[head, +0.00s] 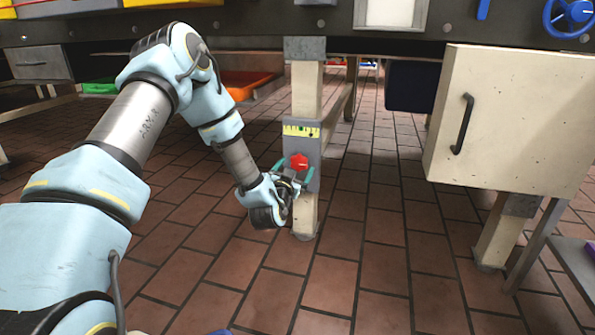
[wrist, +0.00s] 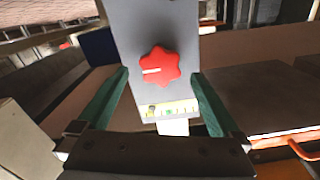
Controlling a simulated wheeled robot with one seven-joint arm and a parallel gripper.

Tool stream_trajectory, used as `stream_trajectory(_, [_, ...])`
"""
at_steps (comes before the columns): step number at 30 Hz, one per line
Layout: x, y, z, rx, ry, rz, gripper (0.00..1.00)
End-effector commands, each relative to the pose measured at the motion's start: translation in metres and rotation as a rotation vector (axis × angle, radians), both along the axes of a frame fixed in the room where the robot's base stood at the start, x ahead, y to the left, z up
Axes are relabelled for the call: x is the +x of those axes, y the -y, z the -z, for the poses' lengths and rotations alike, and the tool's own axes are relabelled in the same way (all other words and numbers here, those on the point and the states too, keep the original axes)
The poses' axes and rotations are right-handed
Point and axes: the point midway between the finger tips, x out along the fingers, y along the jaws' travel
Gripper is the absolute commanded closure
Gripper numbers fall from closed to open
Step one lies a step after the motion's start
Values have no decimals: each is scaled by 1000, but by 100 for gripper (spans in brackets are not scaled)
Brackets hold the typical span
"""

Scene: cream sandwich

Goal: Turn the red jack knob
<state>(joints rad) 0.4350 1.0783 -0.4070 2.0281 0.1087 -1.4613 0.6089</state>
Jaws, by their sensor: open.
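The red jack knob (head: 299,161) is a lobed knob on a grey plate (head: 314,147) fixed to the table leg. A yellow scale strip (head: 300,130) sits above it in the head view. In the wrist view the knob (wrist: 160,67) shows a white pointer mark aimed left, and the scale (wrist: 170,109) lies below it. My gripper (head: 293,173) is in front of the plate. Its two green fingers are apart, with the knob between their lines but farther out than the tips (wrist: 160,75). I see no contact with the knob.
A cream cabinet (head: 515,115) with a black handle hangs to the right of the leg. The workbench edge (head: 250,42) runs above. An orange tray (head: 243,83) and a green tray (head: 98,88) lie behind my arm. The tiled floor around the leg is clear.

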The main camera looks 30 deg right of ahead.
Motion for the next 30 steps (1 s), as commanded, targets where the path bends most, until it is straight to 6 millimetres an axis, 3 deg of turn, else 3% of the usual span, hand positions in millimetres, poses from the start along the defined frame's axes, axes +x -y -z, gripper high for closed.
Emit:
stream_trajectory(6, [14, 12, 1, -1, 0, -1, 0])
stream_trajectory(15, [15, 14, 0, 0, -1, 0, 0])
stream_trajectory(30, [15, 14, 0, 1, -1, 0, 55])
